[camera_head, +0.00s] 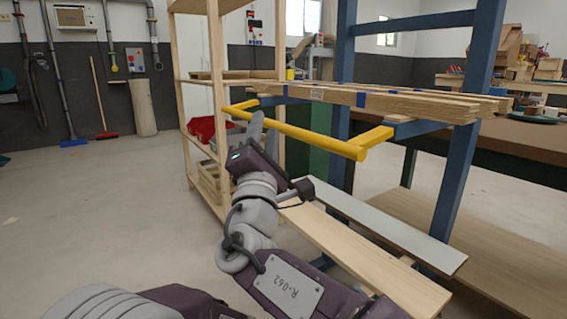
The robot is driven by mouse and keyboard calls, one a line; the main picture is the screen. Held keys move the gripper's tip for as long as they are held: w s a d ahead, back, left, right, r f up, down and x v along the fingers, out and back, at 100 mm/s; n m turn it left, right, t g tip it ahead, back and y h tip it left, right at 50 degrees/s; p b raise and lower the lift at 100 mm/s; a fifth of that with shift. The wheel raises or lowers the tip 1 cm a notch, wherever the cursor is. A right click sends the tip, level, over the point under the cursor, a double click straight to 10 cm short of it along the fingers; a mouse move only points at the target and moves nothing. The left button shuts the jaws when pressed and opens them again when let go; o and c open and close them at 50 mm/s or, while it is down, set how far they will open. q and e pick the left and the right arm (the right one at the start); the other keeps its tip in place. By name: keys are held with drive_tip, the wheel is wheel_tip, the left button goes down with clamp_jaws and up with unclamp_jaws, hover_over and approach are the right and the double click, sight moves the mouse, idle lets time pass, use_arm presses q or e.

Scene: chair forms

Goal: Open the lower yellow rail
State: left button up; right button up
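One yellow rail (310,138) shows, with a long front bar and a short arm at each end running back to the blue rack (459,165). My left gripper is out of view.
A wooden shelf unit (177,85) with a red bin (203,128) stands left of the rail. Long boards (370,255) lie low under the rack, right of my arm. A brown-topped table (520,148) is at the right. The floor (95,215) at left is clear.

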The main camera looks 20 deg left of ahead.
drive_tip(key=s+d+f+b, duration=0.1)
drive_tip(key=s+d+f, duration=0.1)
drive_tip(key=d+f, duration=0.4)
drive_tip(key=shift+d, duration=0.35)
idle(0.4)
drive_tip(key=shift+c, duration=0.2)
